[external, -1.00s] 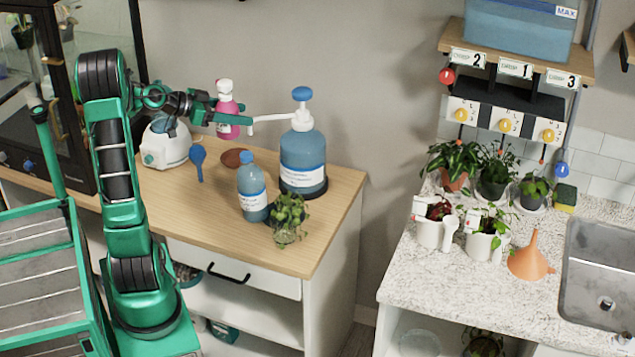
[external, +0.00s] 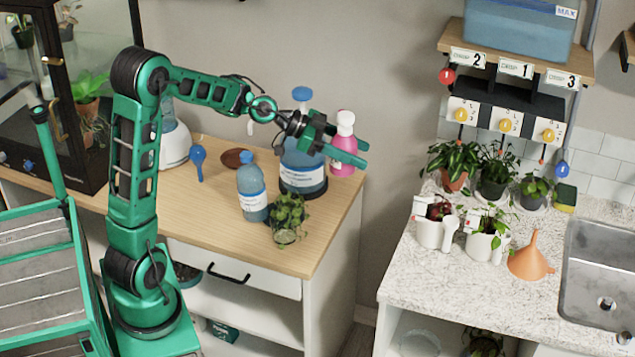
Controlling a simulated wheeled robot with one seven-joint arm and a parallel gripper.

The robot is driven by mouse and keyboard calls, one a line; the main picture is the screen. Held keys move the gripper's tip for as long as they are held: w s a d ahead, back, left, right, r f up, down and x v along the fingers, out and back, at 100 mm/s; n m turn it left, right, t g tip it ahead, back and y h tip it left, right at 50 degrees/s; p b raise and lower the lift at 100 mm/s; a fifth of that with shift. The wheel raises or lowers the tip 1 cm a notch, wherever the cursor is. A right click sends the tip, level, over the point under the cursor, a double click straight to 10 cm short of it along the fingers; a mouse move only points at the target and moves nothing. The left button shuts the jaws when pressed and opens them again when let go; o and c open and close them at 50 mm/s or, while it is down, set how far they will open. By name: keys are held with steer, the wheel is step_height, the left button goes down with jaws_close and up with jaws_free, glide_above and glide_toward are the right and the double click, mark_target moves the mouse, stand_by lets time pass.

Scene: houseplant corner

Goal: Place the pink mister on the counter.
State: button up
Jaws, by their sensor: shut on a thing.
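The pink mister (external: 344,146) has a pink body and a white spray head. My gripper (external: 358,152) is shut on it and holds it upright, off to the right of the big blue pump bottle and near the right end of the wooden cabinet top. One green finger crosses in front of the mister's body. The speckled counter (external: 410,275) stands to the right, across a gap from the wooden cabinet.
On the wooden top (external: 228,222) are the blue pump bottle (external: 303,168), a smaller blue bottle (external: 252,190) and a leafy plant (external: 288,220). The counter holds several potted plants, an orange funnel (external: 530,260) and a sink (external: 600,275). The counter's front left is bare.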

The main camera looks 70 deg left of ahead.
steer(key=w+d+m+g+h, duration=0.2)
steer(key=d+m+g+h, duration=0.15)
steer(key=d, duration=2.55)
steer(key=shift+m+t, duration=0.25)
steer(key=shift+t, duration=0.1)
steer(key=shift+w+f, duration=0.2)
steer(key=shift+f, duration=6.9)
steer(key=o, duration=1.3)
steer(key=shift+f, duration=0.1)
steer(key=shift+a, duration=0.1)
